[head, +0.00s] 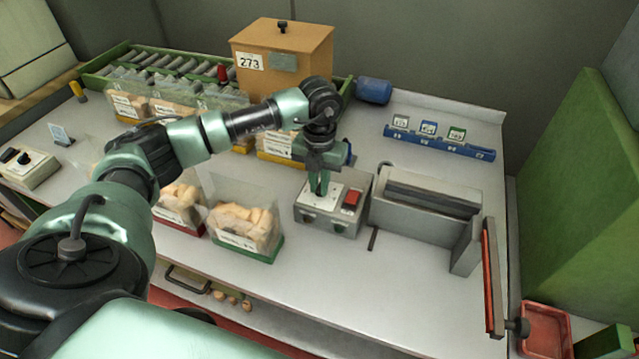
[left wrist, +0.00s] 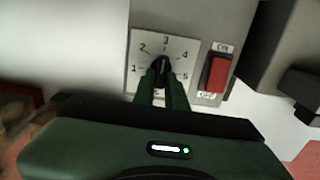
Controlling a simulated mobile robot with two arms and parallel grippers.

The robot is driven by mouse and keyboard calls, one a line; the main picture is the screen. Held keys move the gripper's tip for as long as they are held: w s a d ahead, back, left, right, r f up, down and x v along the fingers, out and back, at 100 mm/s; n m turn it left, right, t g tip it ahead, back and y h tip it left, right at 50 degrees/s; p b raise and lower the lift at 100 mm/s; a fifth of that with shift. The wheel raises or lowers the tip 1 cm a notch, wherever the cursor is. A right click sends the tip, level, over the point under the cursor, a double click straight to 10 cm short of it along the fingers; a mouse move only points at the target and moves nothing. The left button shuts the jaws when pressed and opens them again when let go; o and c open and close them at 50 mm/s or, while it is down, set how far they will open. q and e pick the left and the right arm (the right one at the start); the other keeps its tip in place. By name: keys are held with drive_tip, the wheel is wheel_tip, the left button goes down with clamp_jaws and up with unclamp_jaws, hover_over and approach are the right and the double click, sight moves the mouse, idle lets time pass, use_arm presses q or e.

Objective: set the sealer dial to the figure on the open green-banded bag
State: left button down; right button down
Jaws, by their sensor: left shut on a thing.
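The sealer's control box (head: 312,220) stands mid-table with a red switch (head: 351,198). In the left wrist view its white dial plate (left wrist: 140,50) shows figures around a black dial knob (left wrist: 160,66). The knob seems to point up near the 3, though its mark is partly hidden. My left gripper (head: 320,190) is shut on the knob from above; its green fingers (left wrist: 163,84) show in the left wrist view. The open green-banded bag (head: 243,223) stands left of the box, filled with corks; its label is too small to read. My right gripper is out of view.
The sealer's grey body (head: 425,215) is right of the box. A red-banded bag (head: 181,200) stands left of the green-banded one. Behind are a wooden box marked 273 (head: 280,60), a blue card rack (head: 440,143) and a blue cylinder (head: 373,90).

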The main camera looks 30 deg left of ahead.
sight(319, 188)
use_arm(q)
drive_tip(key=c, duration=1.4)
unclamp_jaws()
drive_tip(key=shift+r, duration=0.1)
drive_tip(key=shift+c, duration=0.2)
wheel_tip(319, 188, up, 8)
drive_tip(key=shift+f+b, duration=0.1)
drive_tip(key=shift+b, duration=0.6)
